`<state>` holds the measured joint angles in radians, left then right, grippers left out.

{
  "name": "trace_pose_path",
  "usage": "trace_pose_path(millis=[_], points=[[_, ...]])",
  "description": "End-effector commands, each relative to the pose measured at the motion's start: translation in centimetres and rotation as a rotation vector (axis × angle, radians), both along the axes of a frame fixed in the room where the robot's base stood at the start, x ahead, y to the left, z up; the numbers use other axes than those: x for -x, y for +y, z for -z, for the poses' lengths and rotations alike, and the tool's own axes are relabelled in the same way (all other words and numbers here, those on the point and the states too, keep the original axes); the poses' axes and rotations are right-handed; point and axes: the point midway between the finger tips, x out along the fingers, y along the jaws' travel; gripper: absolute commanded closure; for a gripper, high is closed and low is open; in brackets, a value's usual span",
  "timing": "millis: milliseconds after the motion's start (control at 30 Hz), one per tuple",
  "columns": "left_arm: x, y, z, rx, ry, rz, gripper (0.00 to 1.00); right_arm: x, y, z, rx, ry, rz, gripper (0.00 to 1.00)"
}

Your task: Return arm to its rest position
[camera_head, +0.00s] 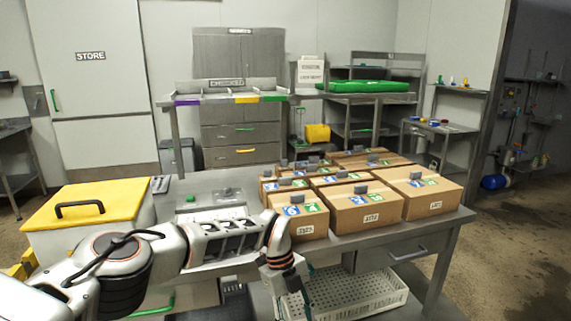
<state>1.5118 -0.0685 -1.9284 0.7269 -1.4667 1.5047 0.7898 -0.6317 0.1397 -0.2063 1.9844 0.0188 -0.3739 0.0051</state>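My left arm (140,257) comes in from the lower left and reaches across the front of the steel table. Its wrist bends downward near the front row of cardboard boxes. My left gripper (287,283) hangs at the table's front edge, above and beside a white perforated crate. Its fingers are small and partly hidden, so I cannot tell whether they are open or shut. My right gripper is not in view.
Several cardboard boxes (362,213) stand on the right of the steel table (345,242). A white bin with a yellow lid (85,204) stands left. The white crate (355,296) sits below the table. Open floor (510,250) lies to the right.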

Motion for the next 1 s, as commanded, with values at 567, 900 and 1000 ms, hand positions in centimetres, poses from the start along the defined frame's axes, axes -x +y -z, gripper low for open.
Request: trace_pose_path(millis=[567,900,1000], points=[[21.7,-23.1,-1.8,1.101,0.334,-0.125,0.58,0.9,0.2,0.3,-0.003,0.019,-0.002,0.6],[17.3,-20.6,-6.6,1.497,0.29,-0.703,0.58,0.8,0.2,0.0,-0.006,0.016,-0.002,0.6],[15.1,-17.4,-5.6,1.534,0.252,-0.91,0.58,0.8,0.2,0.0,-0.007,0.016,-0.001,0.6]])
